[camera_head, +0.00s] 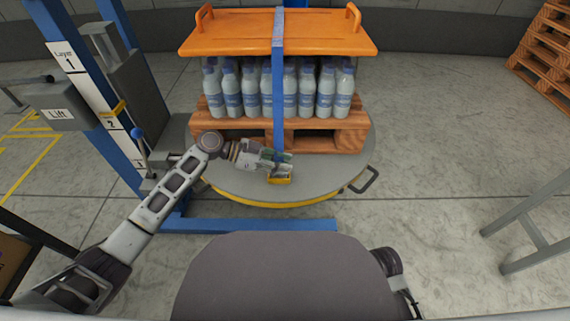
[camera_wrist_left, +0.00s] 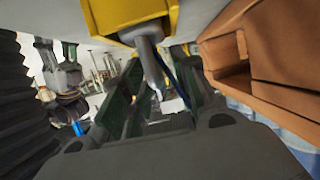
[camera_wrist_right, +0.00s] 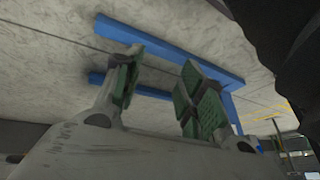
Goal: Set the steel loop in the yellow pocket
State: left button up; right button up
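The yellow pocket (camera_head: 281,180) is at the front rim of the round grey turntable, below the hanging blue strap (camera_head: 279,90). In the left wrist view the yellow pocket (camera_wrist_left: 172,18) is at the top. A grey metal piece (camera_wrist_left: 149,48), which looks like the steel loop, overlaps the pocket's edge and runs down between my left fingers; whether it is seated is unclear. My left gripper (camera_head: 287,164) is beside the pocket, its fingers apart around the metal piece and strap end. My right gripper (camera_wrist_right: 158,85) is open and empty over the floor, away from the turntable.
A wooden pallet (camera_head: 325,137) with several bottles (camera_head: 290,92) under an orange lid (camera_head: 240,35) stands on the turntable (camera_head: 235,182), just behind my left gripper. A blue lift column (camera_head: 75,75) stands left. A grey stand (camera_head: 525,230) is at right.

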pick_arm(q)
jog(key=p+v, duration=0.1)
jog(key=v, duration=0.9)
jog(key=shift+a+r+p, duration=0.25)
jog(key=shift+a+p, duration=0.05)
jog(key=shift+p, duration=0.05)
pick_arm(e)
jog(key=shift+g+h, duration=0.4)
jog(key=v, duration=0.2)
jog(key=w+v, duration=0.1)
jog(key=v, duration=0.1)
jog(key=shift+s+d+r, duration=0.1)
jog(key=shift+d+r, duration=0.15)
jog(key=shift+r, duration=0.05)
